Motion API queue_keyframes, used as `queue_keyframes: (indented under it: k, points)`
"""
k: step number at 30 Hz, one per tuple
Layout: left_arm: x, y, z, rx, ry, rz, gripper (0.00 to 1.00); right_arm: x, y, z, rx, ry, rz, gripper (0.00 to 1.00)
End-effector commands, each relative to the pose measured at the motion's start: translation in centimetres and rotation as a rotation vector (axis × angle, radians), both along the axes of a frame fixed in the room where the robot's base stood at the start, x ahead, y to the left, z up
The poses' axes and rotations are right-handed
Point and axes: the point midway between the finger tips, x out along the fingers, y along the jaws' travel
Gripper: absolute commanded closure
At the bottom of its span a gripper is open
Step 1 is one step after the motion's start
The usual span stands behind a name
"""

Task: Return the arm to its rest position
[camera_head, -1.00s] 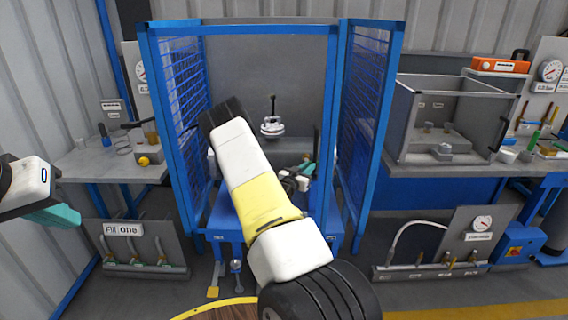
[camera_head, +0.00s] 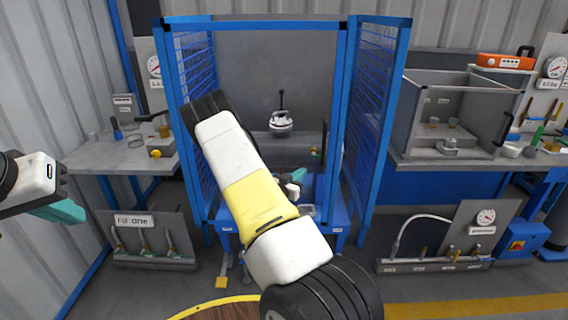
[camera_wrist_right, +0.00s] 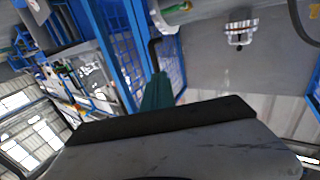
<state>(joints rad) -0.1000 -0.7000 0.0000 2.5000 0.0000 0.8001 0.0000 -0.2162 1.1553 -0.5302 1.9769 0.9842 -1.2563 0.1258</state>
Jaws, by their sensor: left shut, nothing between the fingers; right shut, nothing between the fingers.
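My right arm (camera_head: 245,180), white and yellow with black joints, reaches up across the middle of the head view into the blue cage. My right gripper (camera_head: 297,175) shows beside the forearm, partly hidden by it. Its teal fingers (camera_wrist_right: 157,92) are shut and empty in the right wrist view. My left gripper (camera_head: 62,212), with teal fingers, is shut and empty at the far left, away from the benches. A white, round flanged part (camera_head: 281,121) with a dark upright stem stands inside the cage, apart from both grippers. It also shows in the wrist view (camera_wrist_right: 240,32).
The blue cage (camera_head: 352,120) has mesh side walls close around my right arm. A grey open-topped box (camera_head: 462,85) stands on the right bench, with an orange case (camera_head: 505,61) behind it. The left bench (camera_head: 95,160) holds small parts. Gauge and hose panels stand on the floor.

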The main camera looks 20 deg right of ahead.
Motion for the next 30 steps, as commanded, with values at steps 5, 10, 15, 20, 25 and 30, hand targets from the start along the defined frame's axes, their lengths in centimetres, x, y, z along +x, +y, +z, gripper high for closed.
queue_keyframes:
  k: [5,10,15,20,25,30]
  points:
    - [0.0,0.0,0.0,0.000,0.000,0.000,1.00,-0.8,1.3,0.0,0.000,0.000,0.000,1.00]
    - [0.0,0.0,0.0,0.000,0.000,0.000,1.00,-0.8,1.5,0.1,0.006,-0.001,0.000,1.00]
    - [0.0,0.0,0.0,0.000,0.000,0.000,1.00,0.2,2.3,0.9,0.131,0.008,0.021,1.00]
    - [0.0,0.0,0.0,0.000,0.000,0.000,1.00,2.1,5.5,3.0,0.382,0.042,0.108,1.00]
    - [0.0,0.0,0.0,0.000,0.000,0.000,1.00,2.9,10.9,7.0,0.623,0.102,0.264,1.00]
    - [0.0,0.0,0.0,0.000,0.000,0.000,1.00,1.6,16.9,12.4,0.790,0.184,0.461,1.00]
